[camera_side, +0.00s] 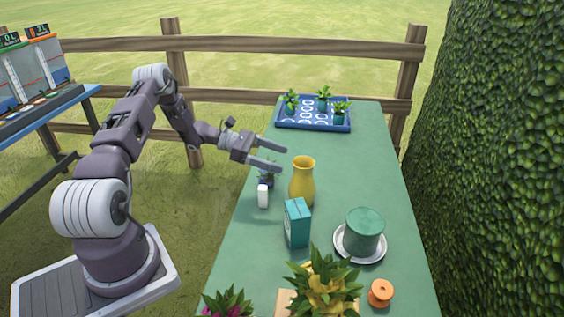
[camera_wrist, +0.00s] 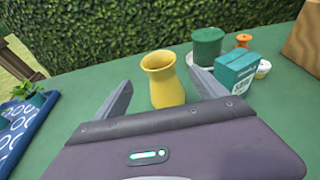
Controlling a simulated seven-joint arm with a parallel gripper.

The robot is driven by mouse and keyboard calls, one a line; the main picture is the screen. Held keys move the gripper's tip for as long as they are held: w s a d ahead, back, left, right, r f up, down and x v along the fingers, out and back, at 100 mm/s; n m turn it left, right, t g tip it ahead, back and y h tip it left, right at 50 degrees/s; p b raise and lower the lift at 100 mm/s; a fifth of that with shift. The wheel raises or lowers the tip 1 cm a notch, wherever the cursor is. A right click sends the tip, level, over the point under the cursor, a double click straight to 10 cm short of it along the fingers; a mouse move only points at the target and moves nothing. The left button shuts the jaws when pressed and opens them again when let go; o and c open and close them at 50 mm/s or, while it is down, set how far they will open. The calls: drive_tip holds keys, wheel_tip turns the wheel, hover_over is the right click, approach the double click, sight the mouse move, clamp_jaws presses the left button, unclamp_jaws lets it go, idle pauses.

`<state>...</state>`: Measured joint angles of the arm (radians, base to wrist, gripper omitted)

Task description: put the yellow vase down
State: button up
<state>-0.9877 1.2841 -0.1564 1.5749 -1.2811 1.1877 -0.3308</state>
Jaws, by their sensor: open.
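The yellow vase (camera_side: 302,182) stands upright on the green table (camera_side: 370,170), near the middle in the side view. My gripper (camera_side: 284,158) is open, to the left of the vase and at about the height of its upper part. In the wrist view the vase (camera_wrist: 163,80) shows ahead, between the two spread fingers (camera_wrist: 165,98) of my gripper. No finger appears to touch it, and nothing is held. The vase's base is partly hidden behind the teal carton in the side view.
A teal carton (camera_side: 297,223) stands just in front of the vase. A green pot (camera_side: 363,232) sits on a white saucer (camera_side: 343,252). A blue tray (camera_side: 290,125) with plants is at the far end.

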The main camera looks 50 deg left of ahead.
drive_tip(key=s+d+r+m+g+y, duration=0.2)
drive_tip(key=s+d+r+m+g, duration=0.25)
drive_tip(key=d+r+m, duration=0.4)
drive_tip(key=s+d+r+m+g+y, duration=0.1)
drive_tip(key=s+d+r+m+g, duration=0.4)
drive_tip(key=d+r, duration=0.65)
drive_tip(key=s+d+r+m+t+y, duration=0.1)
drive_tip(key=s+m+y, duration=0.1)
drive_tip(key=s+m, duration=0.2)
drive_tip(key=s+d+r+m+t+y, duration=0.2)
drive_tip(key=s+m, duration=0.3)
drive_tip(key=s, duration=0.5)
drive_tip(key=s+d+r+m+t+y, duration=0.1)
drive_tip(key=s+m+y, duration=0.2)
drive_tip(key=s, duration=0.5)
drive_tip(key=shift+d+r+m+t, duration=0.2)
drive_tip(key=shift+r+m+t, duration=0.2)
drive_tip(key=shift+m, duration=0.35)
